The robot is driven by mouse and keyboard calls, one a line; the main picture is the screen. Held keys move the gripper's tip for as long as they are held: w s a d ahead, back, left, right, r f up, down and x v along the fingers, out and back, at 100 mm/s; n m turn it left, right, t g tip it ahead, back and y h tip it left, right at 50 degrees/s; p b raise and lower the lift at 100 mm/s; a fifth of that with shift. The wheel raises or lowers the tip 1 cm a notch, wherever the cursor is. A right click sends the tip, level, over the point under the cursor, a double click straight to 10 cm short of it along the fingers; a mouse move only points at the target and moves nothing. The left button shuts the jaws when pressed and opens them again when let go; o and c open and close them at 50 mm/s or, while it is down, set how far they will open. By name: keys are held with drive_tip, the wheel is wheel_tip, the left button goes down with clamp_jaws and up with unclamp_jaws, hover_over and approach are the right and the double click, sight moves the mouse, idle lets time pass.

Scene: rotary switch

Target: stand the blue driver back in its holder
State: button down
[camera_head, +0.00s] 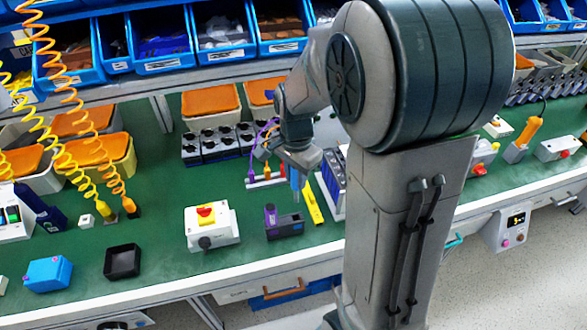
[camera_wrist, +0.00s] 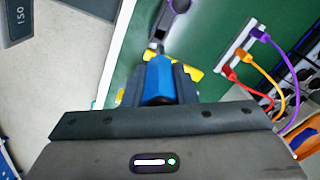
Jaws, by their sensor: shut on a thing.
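The blue driver (camera_head: 295,181) is in my gripper (camera_head: 297,168), its handle between the fingers and its thin shaft pointing down. In the wrist view the blue handle (camera_wrist: 158,77) shows between the jaws. The dark holder (camera_head: 285,226) stands on the green bench, with a purple-handled driver (camera_head: 270,214) upright at its left side. The blue driver hangs above and behind the holder's right part in the head view. Its tip looks clear of the holder, but the exact gap is hard to judge. The purple handle also shows in the wrist view (camera_wrist: 179,6).
A white box with a red-and-yellow rotary switch (camera_head: 207,216) stands left of the holder. A yellow bar (camera_head: 312,203) lies close on the right. Cable plugs on a white strip (camera_head: 267,181) stand behind. Free green bench lies in front of the holder.

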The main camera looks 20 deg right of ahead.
sight(296, 193)
drive_tip(key=shift+s+a, duration=0.1)
drive_tip(key=shift+f+b, duration=2.25)
drive_tip(key=shift+f, duration=0.75)
drive_tip(key=shift+f, duration=0.1)
wheel_tip(296, 193, down, 7)
drive_tip(key=b, duration=0.5)
drive_tip(key=c, duration=1.1)
unclamp_jaws()
wheel_tip(296, 193, up, 14)
drive_tip(key=shift+p, duration=0.35)
